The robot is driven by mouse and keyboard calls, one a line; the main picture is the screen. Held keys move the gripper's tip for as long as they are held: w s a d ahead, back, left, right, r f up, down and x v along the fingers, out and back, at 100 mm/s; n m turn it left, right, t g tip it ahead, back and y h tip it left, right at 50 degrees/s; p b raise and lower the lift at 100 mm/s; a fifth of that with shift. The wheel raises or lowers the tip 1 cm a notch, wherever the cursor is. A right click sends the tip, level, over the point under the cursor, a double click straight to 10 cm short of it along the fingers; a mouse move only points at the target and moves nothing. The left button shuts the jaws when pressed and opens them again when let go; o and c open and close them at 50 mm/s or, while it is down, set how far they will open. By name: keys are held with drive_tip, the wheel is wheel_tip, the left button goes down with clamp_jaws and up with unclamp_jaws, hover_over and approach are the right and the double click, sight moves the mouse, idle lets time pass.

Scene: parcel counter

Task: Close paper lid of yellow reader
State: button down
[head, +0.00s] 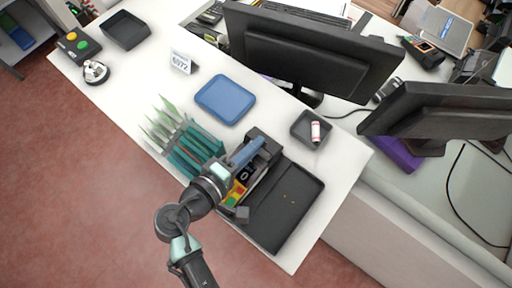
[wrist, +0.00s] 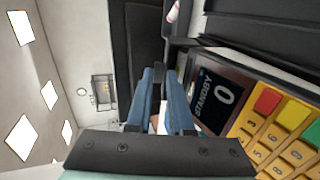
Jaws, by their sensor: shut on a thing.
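The yellow reader (head: 238,190) stands near the counter's front right, with red, yellow and green keys. In the wrist view its dark screen (wrist: 215,98) reads "0" and "STANDBY". The dark paper lid (wrist: 158,72) shows as a narrow dark piece between my fingertips, at the reader's screen end. My gripper (head: 250,150), with blue fingers, is shut on it; it also shows in the wrist view (wrist: 162,75). The fingers hide most of the lid, so its angle is hard to tell. A bit of white shows between the fingers, perhaps paper.
A black tray (head: 285,205) lies right of the reader. A teal rack with envelopes (head: 185,145) stands close on the left. A blue tray (head: 225,82) and a small dark tray with a white roll (head: 300,122) lie behind. Monitors (head: 310,55) stand at the back.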

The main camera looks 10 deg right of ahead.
drive_tip(key=shift+f+b, duration=0.3)
drive_tip(key=shift+f, duration=0.05)
drive_tip(key=c, duration=1.4)
unclamp_jaws()
drive_tip(key=shift+r+p, duration=0.3)
drive_tip(key=shift+c, duration=0.2)
drive_tip(key=o, duration=0.6)
drive_tip(key=shift+f, duration=0.1)
drive_tip(key=shift+s, duration=0.1)
